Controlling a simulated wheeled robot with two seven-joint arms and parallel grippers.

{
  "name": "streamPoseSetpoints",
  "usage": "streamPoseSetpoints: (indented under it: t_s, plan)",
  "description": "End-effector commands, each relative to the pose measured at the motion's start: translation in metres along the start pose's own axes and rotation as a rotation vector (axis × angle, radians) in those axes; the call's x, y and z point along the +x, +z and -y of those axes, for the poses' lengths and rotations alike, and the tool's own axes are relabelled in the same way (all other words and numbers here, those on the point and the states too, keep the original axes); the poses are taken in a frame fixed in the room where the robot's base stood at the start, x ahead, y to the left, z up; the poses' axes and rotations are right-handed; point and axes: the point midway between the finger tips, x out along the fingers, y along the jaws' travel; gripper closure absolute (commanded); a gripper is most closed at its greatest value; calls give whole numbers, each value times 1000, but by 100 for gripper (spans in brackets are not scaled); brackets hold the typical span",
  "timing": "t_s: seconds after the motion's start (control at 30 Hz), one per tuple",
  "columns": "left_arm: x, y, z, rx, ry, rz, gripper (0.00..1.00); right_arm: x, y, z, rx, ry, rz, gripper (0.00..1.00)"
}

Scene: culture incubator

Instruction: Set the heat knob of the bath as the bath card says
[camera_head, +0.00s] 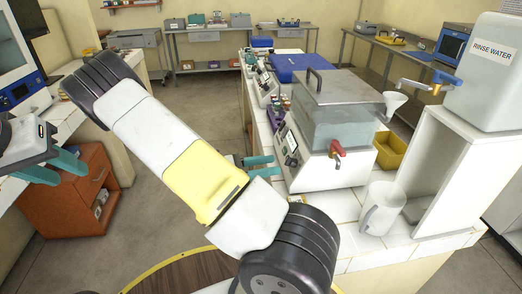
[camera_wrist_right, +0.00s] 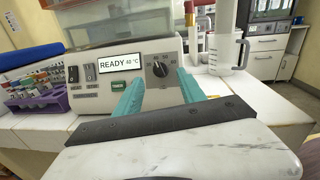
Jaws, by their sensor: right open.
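The bath (camera_head: 335,120) is a clear-walled tank on a white base, standing on the white-tiled bench. My left gripper (camera_head: 68,172) is open and empty at the left. No bath card is readable.
A purple rack of tubes (camera_wrist_right: 42,98) stands left of the panel. A red tap (camera_head: 337,150), a white jug (camera_head: 381,208) and a white stand (camera_head: 440,165) with the rinse water tank (camera_head: 490,75) are at the right. The floor aisle (camera_head: 215,115) is clear.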

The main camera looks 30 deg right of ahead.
Motion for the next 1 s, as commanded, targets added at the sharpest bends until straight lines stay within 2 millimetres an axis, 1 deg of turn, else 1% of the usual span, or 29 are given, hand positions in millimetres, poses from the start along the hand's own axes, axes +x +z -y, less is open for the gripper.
streamPoseSetpoints:
  t_s: [0.03,0.1,0.2,0.3,0.43,0.67,0.7,0.77,0.8,0.87,0.9,1.0]
  plan:
    - [0,0,0,0,0,0,64,10,0,0,-2,-3,1,53]
    - [0,0,0,0,0,0,64,21,0,1,-1,-3,2,53]
    - [0,0,0,0,0,0,64,35,0,1,-1,-3,0,53]
    - [0,0,0,0,0,0,64,45,0,0,-1,-2,0,53]
    - [0,0,0,0,0,0,64,50,0,0,1,-1,-1,53]
    - [0,0,0,0,0,0,64,50,0,0,1,0,-2,53]
    - [0,0,0,0,0,0,64,50,0,0,1,0,-2,61]
    - [0,0,0,0,0,0,64,50,0,0,1,0,-2,72]
    - [0,0,0,0,0,0,64,50,0,0,1,0,-2,80]
    - [0,0,0,0,0,0,64,50,0,0,1,0,-2,92]
    - [0,0,0,0,0,0,64,50,0,0,1,0,-2,100]
    - [0,0,0,0,0,0,64,50,0,0,1,0,-2,100]
